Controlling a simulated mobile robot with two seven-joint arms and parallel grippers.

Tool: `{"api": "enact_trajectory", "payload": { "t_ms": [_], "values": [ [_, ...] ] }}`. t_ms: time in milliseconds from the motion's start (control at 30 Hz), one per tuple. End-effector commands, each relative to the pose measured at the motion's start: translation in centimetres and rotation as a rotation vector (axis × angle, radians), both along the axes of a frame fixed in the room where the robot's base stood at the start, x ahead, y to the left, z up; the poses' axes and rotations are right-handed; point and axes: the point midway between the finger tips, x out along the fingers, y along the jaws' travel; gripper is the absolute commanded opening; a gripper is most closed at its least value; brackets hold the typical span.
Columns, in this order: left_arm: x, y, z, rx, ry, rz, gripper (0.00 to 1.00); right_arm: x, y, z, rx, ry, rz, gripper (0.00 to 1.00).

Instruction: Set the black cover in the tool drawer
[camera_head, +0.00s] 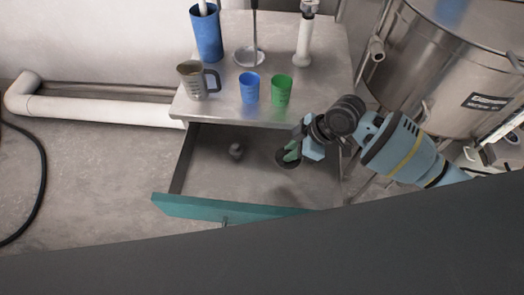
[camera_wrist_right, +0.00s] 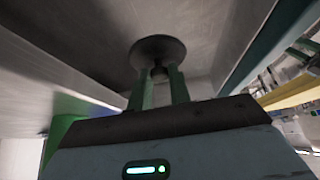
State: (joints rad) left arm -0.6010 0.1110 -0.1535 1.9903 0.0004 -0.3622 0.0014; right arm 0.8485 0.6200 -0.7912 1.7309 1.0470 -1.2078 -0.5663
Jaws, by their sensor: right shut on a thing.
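The black cover (camera_head: 287,162) is a dark round disc with a small knob. It is over the right part of the open tool drawer, whose teal front (camera_head: 190,208) faces the near side. My right gripper (camera_head: 292,151) has its green fingers shut on the cover. The right wrist view shows the fingers (camera_wrist_right: 158,85) around the knob below the disc of the cover (camera_wrist_right: 158,48) in that picture. I cannot tell whether the cover touches the drawer floor (camera_head: 210,170). My left gripper is not in view.
A small grey object (camera_head: 236,150) lies in the drawer, left of the cover. On the cabinet top (camera_head: 222,109) above stand a grey jug (camera_head: 195,82), a blue cup (camera_head: 249,88), a green cup (camera_head: 281,90) and a tall blue container (camera_head: 206,35). A steel vat (camera_head: 430,75) is at right.

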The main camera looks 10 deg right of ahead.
Motion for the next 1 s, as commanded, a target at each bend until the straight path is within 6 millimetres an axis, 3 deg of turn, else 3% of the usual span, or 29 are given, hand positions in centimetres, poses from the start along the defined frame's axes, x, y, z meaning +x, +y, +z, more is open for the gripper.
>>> {"api": "enact_trajectory", "payload": {
  "t_ms": [300,700,1000],
  "values": [
    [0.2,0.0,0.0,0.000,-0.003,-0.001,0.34,-0.1,0.2,-1.1,-0.001,0.000,0.036,0.00],
    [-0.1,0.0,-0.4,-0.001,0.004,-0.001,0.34,-0.1,0.2,-6.8,-0.002,0.000,0.034,0.00],
    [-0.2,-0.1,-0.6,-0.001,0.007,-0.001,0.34,-0.1,0.2,-7.7,-0.001,-0.001,0.034,0.00]
  ]
}}
